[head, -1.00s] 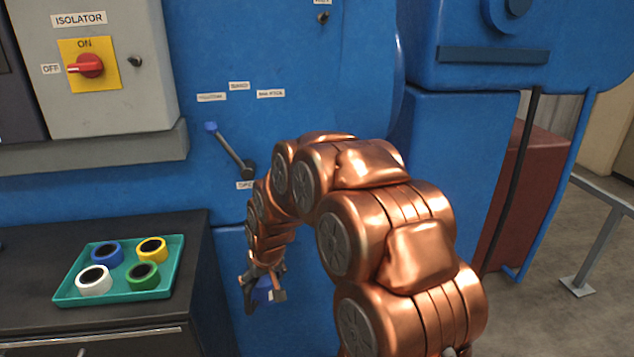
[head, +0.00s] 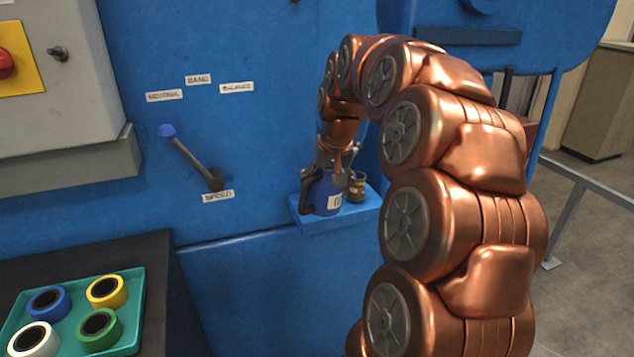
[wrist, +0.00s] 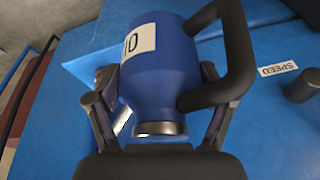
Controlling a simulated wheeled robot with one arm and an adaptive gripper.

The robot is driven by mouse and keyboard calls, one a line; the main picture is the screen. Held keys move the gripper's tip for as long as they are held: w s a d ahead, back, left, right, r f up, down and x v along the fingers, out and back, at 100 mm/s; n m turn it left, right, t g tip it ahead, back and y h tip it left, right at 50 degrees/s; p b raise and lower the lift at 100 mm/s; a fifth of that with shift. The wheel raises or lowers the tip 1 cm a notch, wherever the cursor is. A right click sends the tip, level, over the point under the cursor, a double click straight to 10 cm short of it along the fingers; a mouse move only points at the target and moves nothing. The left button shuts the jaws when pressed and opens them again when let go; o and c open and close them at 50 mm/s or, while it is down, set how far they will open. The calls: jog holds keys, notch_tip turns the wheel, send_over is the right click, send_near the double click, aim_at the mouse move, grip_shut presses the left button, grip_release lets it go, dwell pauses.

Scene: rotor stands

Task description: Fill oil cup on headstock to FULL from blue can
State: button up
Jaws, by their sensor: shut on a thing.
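The blue can (head: 322,195) is in my gripper (head: 328,160), at the small blue ledge (head: 322,224) on the machine's front. It looks about upright, with its dark handle to the left and a white label. In the wrist view the can (wrist: 160,75) fills the space between my fingers (wrist: 157,80), its metal-rimmed end toward the camera. A small brassy glass cup (head: 357,187), apparently the oil cup, stands on the ledge just right of the can. Its level and marks are too small to read. I cannot tell whether the can touches the ledge.
A speed lever (head: 192,158) with a blue knob is on the panel to the left. A teal tray (head: 130,338) of coloured tape rolls lies on the dark cabinet (head: 160,285) at lower left. A grey rail (head: 585,185) stands at right.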

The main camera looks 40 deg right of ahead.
jog(key=shift+a+f+g+y+p, duration=0.2)
jog(key=shift+f+y+p, duration=0.2)
jog(key=shift+y+p, duration=0.35)
jog(key=shift+a+f+g+y+p, duration=0.1)
jog(key=shift+f+g+y+p, duration=0.1)
jog(key=shift+f+y+p, duration=0.5)
jog(key=shift+r, duration=0.2)
jog(key=shift+s, duration=0.1)
jog(key=shift+m+y, duration=0.3)
jog(key=shift+y, duration=0.15)
jog(key=shift+r, duration=0.2)
jog(key=shift+r+y+p, duration=0.4)
jog(key=shift+r+p, duration=0.05)
jog(key=shift+p, duration=0.1)
jog(key=shift+r+g+y, duration=0.3)
jog(key=shift+r, duration=0.05)
jog(key=shift+d+r+p, duration=0.15)
jog(key=shift+r+p, duration=0.2)
jog(key=shift+p, duration=0.15)
